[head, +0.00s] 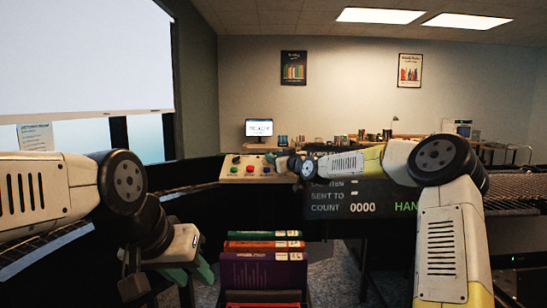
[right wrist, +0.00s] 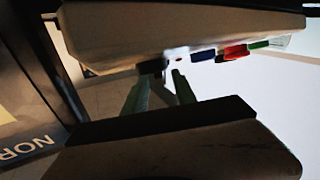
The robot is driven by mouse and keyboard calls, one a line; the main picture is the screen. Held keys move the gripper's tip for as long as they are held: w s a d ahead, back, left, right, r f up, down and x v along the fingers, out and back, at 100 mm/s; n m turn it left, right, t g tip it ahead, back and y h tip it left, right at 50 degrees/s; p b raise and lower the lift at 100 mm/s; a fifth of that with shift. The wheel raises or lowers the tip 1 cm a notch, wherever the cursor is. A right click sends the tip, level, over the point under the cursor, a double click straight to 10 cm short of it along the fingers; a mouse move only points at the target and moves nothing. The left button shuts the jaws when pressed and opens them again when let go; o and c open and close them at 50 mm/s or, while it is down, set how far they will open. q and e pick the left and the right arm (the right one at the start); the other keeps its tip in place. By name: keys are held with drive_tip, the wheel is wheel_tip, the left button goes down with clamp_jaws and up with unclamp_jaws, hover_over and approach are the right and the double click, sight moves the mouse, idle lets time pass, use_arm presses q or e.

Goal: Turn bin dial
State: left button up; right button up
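The control panel (head: 252,175) is a pale box with coloured buttons at the middle of the head view. My right gripper (head: 288,164) is at the panel's right end, where the arm hides part of it. In the right wrist view the panel (right wrist: 115,32) hangs across the top with red, blue and green buttons. A dark knob (right wrist: 152,66), which looks like the bin dial, sticks out of it. The green fingertips of my right gripper (right wrist: 164,76) are apart, close to this knob; contact is unclear. My left gripper (head: 188,276) is low at the left, its green fingers apart and empty.
A display (head: 345,208) showing count 0000 stands right of the panel, partly behind my right arm. Upright books (head: 262,268) stand in front of me at the bottom centre. Roller conveyors (head: 190,190) run along the left and right sides.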

drive_tip(key=shift+w+a, duration=0.3)
drive_tip(key=shift+w, duration=0.25)
clamp_jaws()
drive_tip(key=shift+s+a+m+h, duration=0.1)
drive_tip(key=shift+m+h, duration=0.2)
